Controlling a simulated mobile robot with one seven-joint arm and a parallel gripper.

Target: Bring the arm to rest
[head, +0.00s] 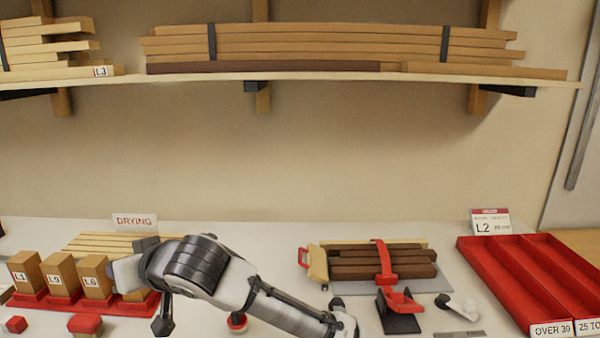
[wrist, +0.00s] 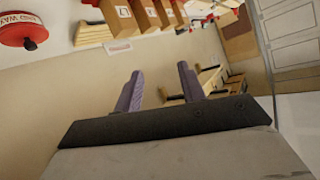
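My arm (head: 195,268) reaches in from the lower edge of the head view and bends over the left part of the bench, partly in front of the labelled wooden blocks. I cannot make out the fingertips clearly in the head view. In the wrist view my gripper (wrist: 160,82) shows two purple-grey fingers standing apart with nothing between them. The wrist view is tilted, with pale wall or floor behind the fingers.
Wooden blocks (head: 60,272) stand in a red holder at left, beside the DRYING sign (head: 135,222). A strapped stack of brown strips (head: 385,265) lies centre right. A red divided tray (head: 535,275) is at right. A shelf (head: 350,78) with timber spans above.

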